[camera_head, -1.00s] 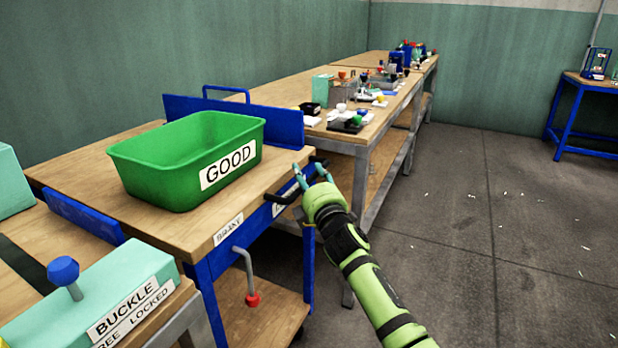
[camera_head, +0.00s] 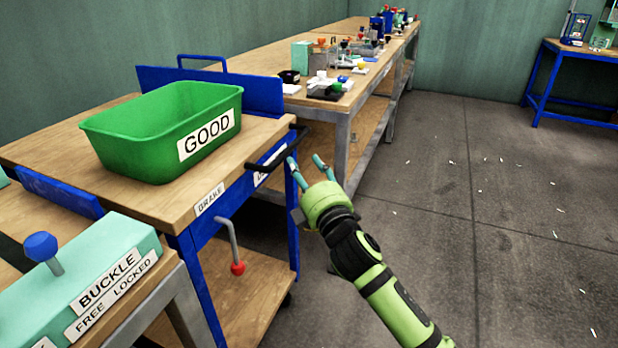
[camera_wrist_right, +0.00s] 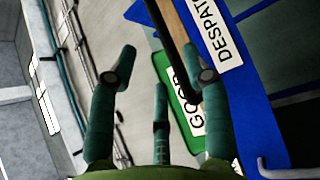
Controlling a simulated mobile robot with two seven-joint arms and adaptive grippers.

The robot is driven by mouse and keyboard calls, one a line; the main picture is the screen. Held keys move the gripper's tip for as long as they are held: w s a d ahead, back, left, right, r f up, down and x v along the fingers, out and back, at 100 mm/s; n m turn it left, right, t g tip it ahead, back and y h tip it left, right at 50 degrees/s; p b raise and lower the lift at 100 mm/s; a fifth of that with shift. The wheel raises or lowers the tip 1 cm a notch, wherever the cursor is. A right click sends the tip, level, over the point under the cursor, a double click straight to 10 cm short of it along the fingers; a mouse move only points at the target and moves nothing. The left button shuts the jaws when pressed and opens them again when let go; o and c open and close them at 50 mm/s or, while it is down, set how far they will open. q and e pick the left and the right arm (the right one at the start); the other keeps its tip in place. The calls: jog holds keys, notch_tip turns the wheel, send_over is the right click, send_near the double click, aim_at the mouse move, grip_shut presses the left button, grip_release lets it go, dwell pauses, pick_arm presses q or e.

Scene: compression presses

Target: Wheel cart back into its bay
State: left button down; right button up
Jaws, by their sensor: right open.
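The cart has a wooden top (camera_head: 240,152), a blue frame and a black handle bar (camera_head: 270,163) on its right end. A green bin marked GOOD (camera_head: 135,150) stands on the top. A brake lever with a red knob (camera_head: 237,268) hangs below the BRAKE label. My right gripper (camera_head: 305,160) is open and empty, its fingertips just right of the handle. In the right wrist view the handle (camera_wrist_right: 178,45) runs between the spread fingers and the DESPATCH label (camera_wrist_right: 217,40); contact cannot be told. My left gripper is out of view.
A mint box marked BUCKLE, with a blue-knobbed lever (camera_head: 42,247), is on a bench (camera_head: 150,310) at front left. Workbenches with small parts (camera_head: 345,100) run behind the cart. The floor (camera_head: 480,230) at right is open, with small white scraps. A blue table (camera_head: 590,52) stands far right.

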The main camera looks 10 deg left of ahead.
jog(key=shift+v, duration=1.1)
